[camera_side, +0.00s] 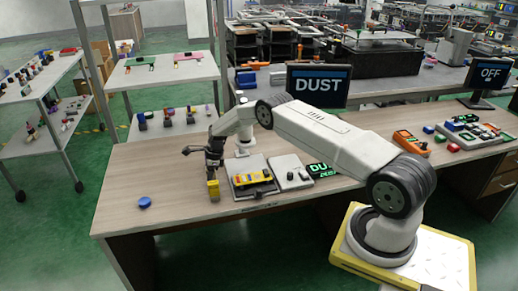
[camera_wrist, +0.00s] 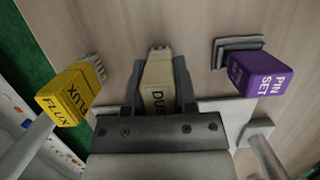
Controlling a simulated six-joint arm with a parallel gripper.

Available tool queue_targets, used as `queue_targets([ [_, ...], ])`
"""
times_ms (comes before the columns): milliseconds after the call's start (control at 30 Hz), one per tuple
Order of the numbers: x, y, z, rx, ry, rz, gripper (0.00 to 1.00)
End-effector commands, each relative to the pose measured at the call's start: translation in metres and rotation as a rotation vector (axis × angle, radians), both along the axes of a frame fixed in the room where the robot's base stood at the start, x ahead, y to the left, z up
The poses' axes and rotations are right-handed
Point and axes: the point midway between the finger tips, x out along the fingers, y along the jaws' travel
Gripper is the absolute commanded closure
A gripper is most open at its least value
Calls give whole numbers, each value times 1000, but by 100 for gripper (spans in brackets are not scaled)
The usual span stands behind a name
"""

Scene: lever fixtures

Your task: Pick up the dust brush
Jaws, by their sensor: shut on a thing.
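In the wrist view, the dust brush (camera_wrist: 158,88) is beige, with dark letters "DUS" showing and the rest of the word cut off by my gripper. It lies between the two dark fingers of my gripper (camera_wrist: 160,85), which are shut on its sides. Its tip points up the picture, over the wood-coloured surface. In the side view, my gripper (camera_side: 214,158) points down over the table's left part. The brush cannot be made out clearly there. A small yellow block (camera_side: 213,189) shows just below the gripper; I cannot tell which item it is.
In the wrist view, a yellow "FLUX" brush (camera_wrist: 70,92) stands left and a purple "PIN SET" item (camera_wrist: 257,74) right. In the side view, a grey fixture (camera_side: 238,194) with a yellow tool stands right of my gripper. A blue knob (camera_side: 145,202) sits left; table around it is clear.

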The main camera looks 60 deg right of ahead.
Motion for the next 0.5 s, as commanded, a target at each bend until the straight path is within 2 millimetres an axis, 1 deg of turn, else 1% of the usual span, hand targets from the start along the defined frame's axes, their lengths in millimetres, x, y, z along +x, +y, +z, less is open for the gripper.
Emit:
queue_targets([
  [267,1,0,13,-1,-1,-1,100],
  [433,1,0,30,-1,-1,-1,100],
  [500,-2,0,34,-1,1,-1,100],
])
